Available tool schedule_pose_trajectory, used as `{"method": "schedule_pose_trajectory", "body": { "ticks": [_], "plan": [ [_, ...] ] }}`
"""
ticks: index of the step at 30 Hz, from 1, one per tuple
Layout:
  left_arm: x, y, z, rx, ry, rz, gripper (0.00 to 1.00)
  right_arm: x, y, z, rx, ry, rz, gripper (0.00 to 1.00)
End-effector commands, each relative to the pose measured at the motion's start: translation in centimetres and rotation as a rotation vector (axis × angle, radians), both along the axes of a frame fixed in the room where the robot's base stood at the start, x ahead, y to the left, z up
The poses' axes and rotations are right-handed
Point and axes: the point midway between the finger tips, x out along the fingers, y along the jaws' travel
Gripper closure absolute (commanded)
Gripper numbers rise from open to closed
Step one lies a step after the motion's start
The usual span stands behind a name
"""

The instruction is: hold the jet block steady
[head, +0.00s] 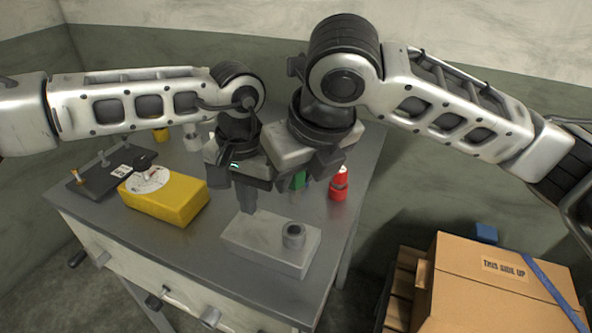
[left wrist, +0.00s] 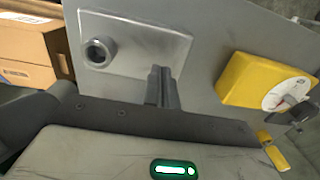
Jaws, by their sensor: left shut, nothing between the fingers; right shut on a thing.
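The jet block appears to be the pale grey block (head: 262,246) with a round dark grey nozzle (head: 293,235) on top. It lies flat on the grey bench near its front right edge, and also shows in the left wrist view (left wrist: 140,45). My left gripper (head: 247,207) is shut and empty, its fingers pointing down by the block's left end; whether they touch it I cannot tell. My right gripper (head: 318,172) is behind the block, shut on what looks like a small green thing (head: 299,180), mostly hidden by the gripper.
A yellow box (head: 175,205) with a white dial stands left of the block. A dark board (head: 105,177) with fittings lies further left. A red can (head: 339,185) stands at the bench's right side. Beyond the bench, a cardboard box (head: 470,280) stands on the right.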

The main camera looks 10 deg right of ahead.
Motion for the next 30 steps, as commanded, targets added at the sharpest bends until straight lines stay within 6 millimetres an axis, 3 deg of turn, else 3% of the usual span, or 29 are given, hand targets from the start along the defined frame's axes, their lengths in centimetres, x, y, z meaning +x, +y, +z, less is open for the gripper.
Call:
{"method": "schedule_pose_trajectory", "body": {
  "ticks": [1,13,24,30],
  "plan": [
    [-0.4,-1.4,1.1,-0.034,-0.003,-0.019,1.00,-0.2,0.4,-0.7,0.004,0.014,0.008,0.95],
    [-0.5,-1.3,1.3,-0.034,-0.001,-0.017,1.00,-0.3,0.5,-0.6,0.006,0.013,0.013,0.95],
    [-0.5,-1.3,3.8,-0.031,0.000,-0.016,1.00,-0.3,0.4,-0.5,0.005,0.010,0.011,0.95],
    [-0.4,-1.0,3.9,-0.026,0.001,-0.013,1.00,-0.2,0.3,-0.4,0.004,0.009,0.008,0.95]
  ]
}}
